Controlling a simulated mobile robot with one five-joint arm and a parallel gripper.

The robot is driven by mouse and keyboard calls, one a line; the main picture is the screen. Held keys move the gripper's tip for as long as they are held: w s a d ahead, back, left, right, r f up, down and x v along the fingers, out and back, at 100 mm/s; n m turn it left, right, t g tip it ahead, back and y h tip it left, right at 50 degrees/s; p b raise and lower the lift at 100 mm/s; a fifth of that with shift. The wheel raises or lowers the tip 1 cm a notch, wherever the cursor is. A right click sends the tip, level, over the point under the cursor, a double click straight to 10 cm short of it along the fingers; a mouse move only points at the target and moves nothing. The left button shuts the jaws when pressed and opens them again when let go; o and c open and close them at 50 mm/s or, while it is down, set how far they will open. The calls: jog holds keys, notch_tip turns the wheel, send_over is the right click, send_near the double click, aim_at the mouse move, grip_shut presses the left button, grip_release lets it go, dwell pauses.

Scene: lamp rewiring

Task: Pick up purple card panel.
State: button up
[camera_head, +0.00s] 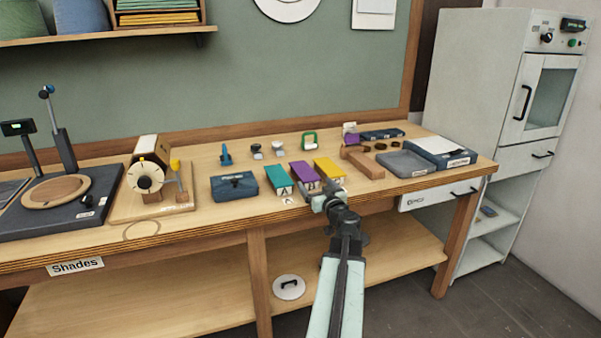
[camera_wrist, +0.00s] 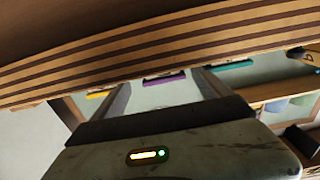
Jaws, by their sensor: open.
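The purple card panel (camera_head: 305,174) stands in the middle of a row on the bench, between a teal panel (camera_head: 278,178) and a yellow panel (camera_head: 328,169). In the wrist view its purple edge (camera_wrist: 164,79) shows between my fingers, just beyond the bench's edge. My gripper (camera_head: 322,200) is at the bench's front edge, in front of the purple and yellow panels, and overlaps the lower part of the row. In the wrist view my gripper (camera_wrist: 163,95) has its two fingers apart with nothing between them. I cannot tell how far the fingers are from the panel.
The layered bench edge (camera_wrist: 150,50) crosses the wrist view close by. A dark blue box (camera_head: 234,187) is left of the row. A wooden block (camera_head: 362,162) and a grey tray (camera_head: 406,164) are to the right. Small parts stand behind. Bare wood lies left of the box.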

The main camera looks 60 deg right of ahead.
aim_at(309, 177)
jog(key=x, duration=0.5)
jog(key=shift+w+a+r, duration=0.1)
jog(key=shift+w, duration=0.1)
jog(key=c, duration=1.4)
jog(key=shift+c, duration=0.2)
notch_tip(309, 177, up, 10)
jog(key=p, duration=1)
jog(key=shift+a+r, duration=0.1)
jog(key=shift+r, duration=0.05)
